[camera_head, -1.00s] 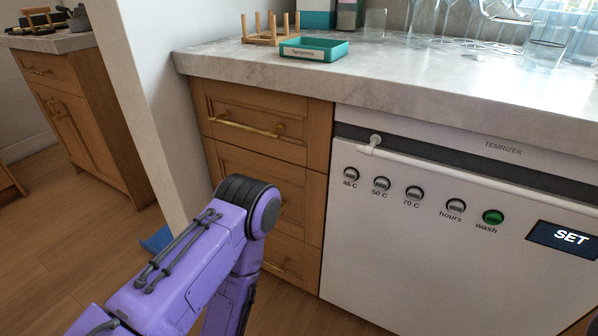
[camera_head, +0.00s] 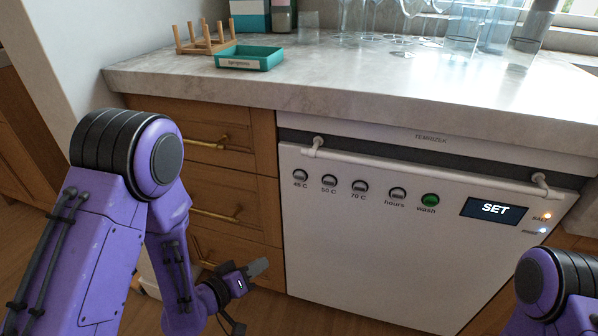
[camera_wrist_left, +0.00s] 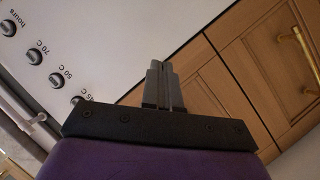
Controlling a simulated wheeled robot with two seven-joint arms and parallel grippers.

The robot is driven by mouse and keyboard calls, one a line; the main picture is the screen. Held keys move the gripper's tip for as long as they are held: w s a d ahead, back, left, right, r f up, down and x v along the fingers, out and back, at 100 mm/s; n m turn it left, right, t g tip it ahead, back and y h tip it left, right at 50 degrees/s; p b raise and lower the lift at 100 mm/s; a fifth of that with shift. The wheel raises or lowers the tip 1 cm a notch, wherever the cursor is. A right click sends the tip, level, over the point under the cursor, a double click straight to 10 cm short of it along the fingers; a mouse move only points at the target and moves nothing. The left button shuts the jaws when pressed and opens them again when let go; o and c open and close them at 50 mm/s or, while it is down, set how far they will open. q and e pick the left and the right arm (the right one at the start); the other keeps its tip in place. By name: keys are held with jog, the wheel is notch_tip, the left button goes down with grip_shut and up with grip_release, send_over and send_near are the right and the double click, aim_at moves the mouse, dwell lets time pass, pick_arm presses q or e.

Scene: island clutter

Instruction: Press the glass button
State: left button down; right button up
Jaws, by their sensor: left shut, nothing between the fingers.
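A white dishwasher (camera_head: 380,260) has a row of round controls along its upper front. The knobs read 45 C (camera_head: 300,176), 50 C (camera_head: 329,180), 70 C (camera_head: 360,185) and hours (camera_head: 397,194). A green round button (camera_head: 430,200) is labelled wash. I can read no label saying glass. My left gripper (camera_head: 258,268) is shut and empty, low in front of the wooden drawers, left of the dishwasher and below the controls. In the left wrist view its shut fingers (camera_wrist_left: 163,75) touch nothing, and several knobs show at the left. My right gripper is out of view; only part of that arm shows.
A dark SET display (camera_head: 494,209) and small lights sit right of the button. A white bar handle (camera_head: 420,165) juts out above the controls. The marble counter (camera_head: 330,80) overhangs, holding a teal tray (camera_head: 249,59), a wooden rack and glassware. Brass drawer handles (camera_head: 215,214) stick out.

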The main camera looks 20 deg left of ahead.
aim_at(300, 177)
pick_arm(q)
jog(key=d+r+m+h, duration=0.2)
jog(key=r+h, duration=0.2)
jog(key=r, duration=0.4)
jog(key=d+r+m+h+p, duration=0.1)
jog(key=d+r+m+h, duration=0.1)
jog(key=r, duration=0.7)
jog(key=d+h, duration=0.1)
jog(key=h, duration=0.1)
jog(key=shift+w+r+h, duration=0.2)
jog(key=shift+w+h, duration=0.05)
jog(key=shift+h, duration=0.05)
jog(key=shift+w+d+p, duration=0.2)
jog(key=shift+w+p, duration=0.35)
jog(key=shift+w, duration=3.9)
jog(key=shift+w, duration=0.15)
jog(key=shift+w+p, duration=0.25)
jog(key=shift+p, duration=0.05)
